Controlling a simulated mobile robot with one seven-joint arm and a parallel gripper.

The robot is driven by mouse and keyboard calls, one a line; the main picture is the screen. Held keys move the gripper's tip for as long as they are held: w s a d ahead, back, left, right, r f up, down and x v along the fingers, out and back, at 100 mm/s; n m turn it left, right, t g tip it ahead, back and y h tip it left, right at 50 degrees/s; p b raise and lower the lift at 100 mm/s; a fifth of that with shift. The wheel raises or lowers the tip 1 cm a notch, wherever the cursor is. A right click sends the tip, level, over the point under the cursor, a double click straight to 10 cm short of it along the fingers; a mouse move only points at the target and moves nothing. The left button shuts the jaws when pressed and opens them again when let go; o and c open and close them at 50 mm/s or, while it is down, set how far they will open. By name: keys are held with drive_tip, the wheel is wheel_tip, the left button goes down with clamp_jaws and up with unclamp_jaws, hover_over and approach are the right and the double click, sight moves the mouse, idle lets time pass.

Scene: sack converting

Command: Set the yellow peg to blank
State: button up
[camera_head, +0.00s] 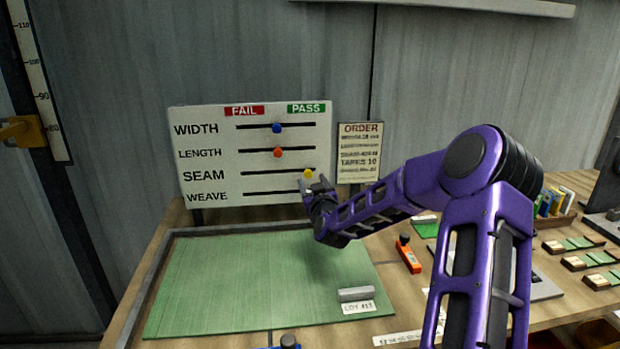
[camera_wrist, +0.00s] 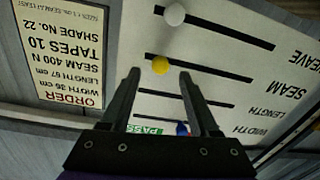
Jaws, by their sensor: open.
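The yellow peg (camera_head: 309,173) sits in the SEAM slot of the white board (camera_head: 205,119), near the right end, on the PASS side. In the wrist view, which is upside down, the yellow peg (camera_wrist: 160,65) shows near the slot's left end. My gripper (camera_head: 316,188) is at the board's lower right, close to the yellow peg. In the wrist view my gripper (camera_wrist: 159,74) is open, with the yellow peg in the gap just beyond its fingertips. I cannot tell whether they touch it. The WEAVE slot's right end is hidden by my gripper in the head view.
The blue peg (camera_head: 277,128) and orange peg (camera_head: 278,152) sit mid-slot on WIDTH and LENGTH. A white peg (camera_wrist: 174,14) is in the WEAVE slot, close to the yellow one. The order card (camera_head: 360,152) hangs right of the board. A green mat (camera_head: 230,280) lies below.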

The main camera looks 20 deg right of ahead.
sight(309, 175)
drive_tip(key=shift+w+d, duration=0.15)
drive_tip(key=shift+w, duration=0.7)
drive_tip(key=shift+w+d, duration=0.1)
drive_tip(key=shift+w, duration=0.7)
clamp_jaws()
